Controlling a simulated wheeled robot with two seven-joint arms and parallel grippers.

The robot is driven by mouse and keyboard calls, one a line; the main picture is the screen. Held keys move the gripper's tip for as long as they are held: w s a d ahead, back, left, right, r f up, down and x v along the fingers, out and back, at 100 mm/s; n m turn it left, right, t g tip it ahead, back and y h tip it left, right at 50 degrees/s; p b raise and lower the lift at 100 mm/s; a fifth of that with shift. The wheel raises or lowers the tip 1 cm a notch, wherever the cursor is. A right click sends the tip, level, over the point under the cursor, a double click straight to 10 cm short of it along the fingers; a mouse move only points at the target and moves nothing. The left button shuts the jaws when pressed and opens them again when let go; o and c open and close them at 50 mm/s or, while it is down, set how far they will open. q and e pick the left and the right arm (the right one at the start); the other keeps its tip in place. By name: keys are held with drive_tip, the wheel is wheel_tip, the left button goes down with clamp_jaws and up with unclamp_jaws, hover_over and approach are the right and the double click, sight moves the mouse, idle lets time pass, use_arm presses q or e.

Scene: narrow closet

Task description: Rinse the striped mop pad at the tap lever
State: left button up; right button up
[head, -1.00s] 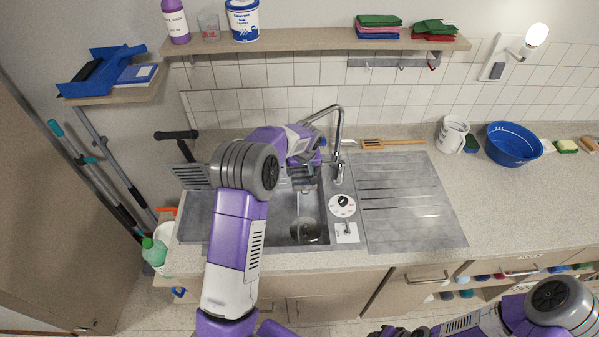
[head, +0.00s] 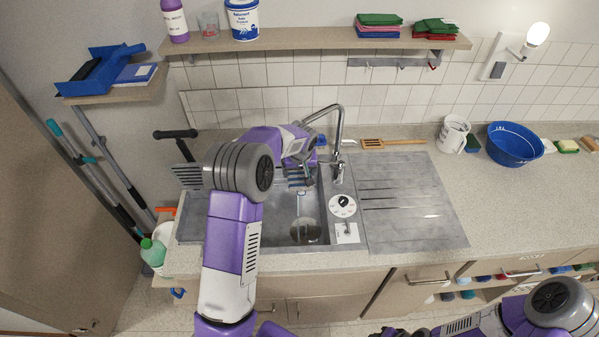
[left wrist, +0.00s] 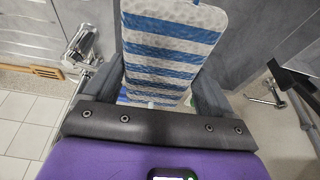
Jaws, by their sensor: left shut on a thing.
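The striped mop pad (left wrist: 168,50), white with blue bands, fills the upper middle of the left wrist view. My left gripper (left wrist: 165,90) is shut on it, with a dark finger on each side. In the head view my left gripper (head: 303,172) is over the sink basin, just left of the tap, and only a small part of the pad shows below it. The tap (head: 339,118) arches up behind the basin, with its lever (head: 338,170) low on its body. The tap also shows left of the pad in the left wrist view (left wrist: 82,45). My right gripper (head: 392,332) is cut off at the bottom edge.
The sink basin (head: 276,235) holds a round drain (head: 305,230). A ribbed drainboard (head: 408,205) lies to its right. A wooden spatula (head: 390,143) lies behind it. A white jug (head: 452,134) and blue tub (head: 512,145) stand farther right. A shelf (head: 320,42) runs above.

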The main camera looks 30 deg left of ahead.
sight(296, 189)
use_arm(q)
drive_tip(key=shift+s+d+b, duration=0.4)
drive_tip(key=shift+s+b, duration=0.25)
drive_tip(key=shift+s, duration=0.45)
drive_tip(key=shift+s+d+b, duration=0.4)
drive_tip(key=shift+s+b, duration=0.2)
drive_tip(key=shift+s, duration=0.55)
drive_tip(key=shift+s+d+b, duration=0.4)
drive_tip(key=shift+s+b, duration=0.25)
drive_tip(key=shift+s, duration=0.45)
drive_tip(key=s+d+r, duration=0.1)
drive_tip(key=s+r, duration=0.3)
drive_tip(key=shift+s+d, duration=0.35)
drive_tip(key=shift+s, duration=0.05)
